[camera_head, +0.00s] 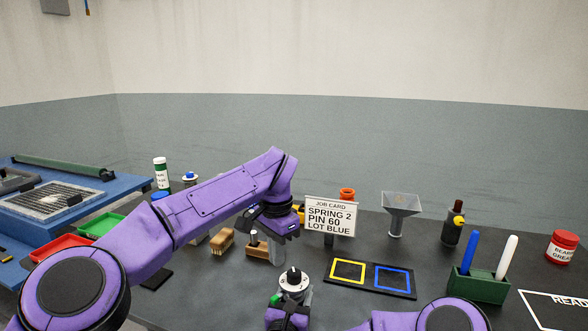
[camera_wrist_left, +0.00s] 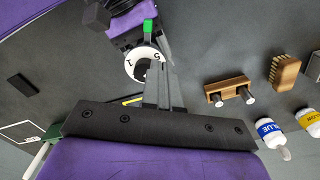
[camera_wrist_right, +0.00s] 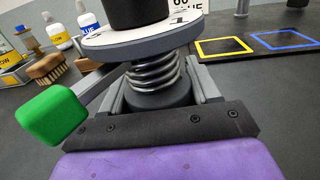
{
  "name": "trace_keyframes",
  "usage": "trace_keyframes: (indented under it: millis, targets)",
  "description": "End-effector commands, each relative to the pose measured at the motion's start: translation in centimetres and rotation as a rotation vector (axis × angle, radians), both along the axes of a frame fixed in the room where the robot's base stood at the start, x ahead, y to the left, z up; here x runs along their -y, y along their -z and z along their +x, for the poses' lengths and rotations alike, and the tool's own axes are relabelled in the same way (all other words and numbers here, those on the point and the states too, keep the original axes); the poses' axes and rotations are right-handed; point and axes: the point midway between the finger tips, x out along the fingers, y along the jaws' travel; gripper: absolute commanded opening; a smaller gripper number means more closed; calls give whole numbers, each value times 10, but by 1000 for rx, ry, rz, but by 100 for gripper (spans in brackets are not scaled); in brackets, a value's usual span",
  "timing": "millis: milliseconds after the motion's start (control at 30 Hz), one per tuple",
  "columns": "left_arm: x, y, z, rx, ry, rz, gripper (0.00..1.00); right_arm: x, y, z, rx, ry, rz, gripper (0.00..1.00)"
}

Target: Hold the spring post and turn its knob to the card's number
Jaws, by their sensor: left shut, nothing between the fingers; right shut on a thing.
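The spring post (camera_head: 294,282) stands on the dark bench, with a white numbered dial and a black knob (camera_head: 293,273) on top. Its coil spring (camera_wrist_right: 157,72) shows under the dial in the right wrist view. My right gripper (camera_wrist_right: 160,98) is shut on the post's dark body below the spring. My left gripper (camera_head: 276,226) is shut and empty, above and behind the post. In the left wrist view its fingers (camera_wrist_left: 163,75) overlap the dial (camera_wrist_left: 136,58), where 5 and 1 are readable. The job card (camera_head: 330,216) reads SPRING 2, PIN 60, LOT BLUE.

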Motion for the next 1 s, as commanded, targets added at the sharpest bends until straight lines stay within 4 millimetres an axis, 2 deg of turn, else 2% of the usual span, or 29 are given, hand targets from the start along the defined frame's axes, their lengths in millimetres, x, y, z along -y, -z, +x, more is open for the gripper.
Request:
trace_keyframes:
  millis: [133,433,667,767,1000]
  targets:
    - [0,-15,0,1,-2,0,0,0,4,-1,-8,0,-1,6]
    - [1,-18,-1,1,1,-1,0,1,4,-1,-8,1,-1,6]
    - [26,-27,-20,3,0,-2,0,0,4,-1,-8,1,-1,6]
    - [26,-19,-21,-1,0,-3,0,1,5,-1,-8,1,-1,6]
    - [26,17,-21,-2,0,-3,0,1,5,-1,-8,2,-1,6]
